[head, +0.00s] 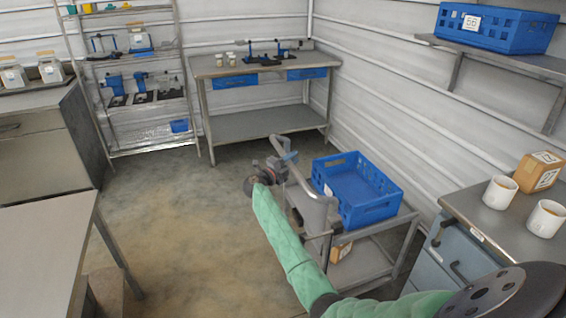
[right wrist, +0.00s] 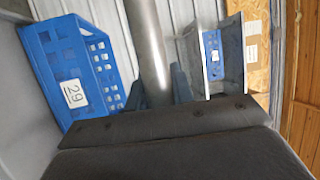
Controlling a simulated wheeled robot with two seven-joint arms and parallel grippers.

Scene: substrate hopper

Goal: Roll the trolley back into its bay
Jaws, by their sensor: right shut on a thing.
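The grey metal trolley (head: 375,262) stands right of centre in the head view, near the right wall. A blue crate (head: 368,212) sits on its top, and a small cardboard box (head: 341,252) is on its lower shelf. My right gripper (head: 288,160) is shut on the trolley's push handle (head: 318,205). In the right wrist view the handle tube (right wrist: 148,45) passes between the dark fingers (right wrist: 160,88). My green-sleeved right arm hides part of the trolley's near side. My left gripper is not in view. No marked bay is clear to me.
A workbench (head: 262,106) stands at the back and a shelving rack (head: 147,140) at back left. A table (head: 45,240) is at near left. A drawer cabinet (head: 465,262) with white cups (head: 500,192) is at right. The floor (head: 175,210) left of the trolley is clear.

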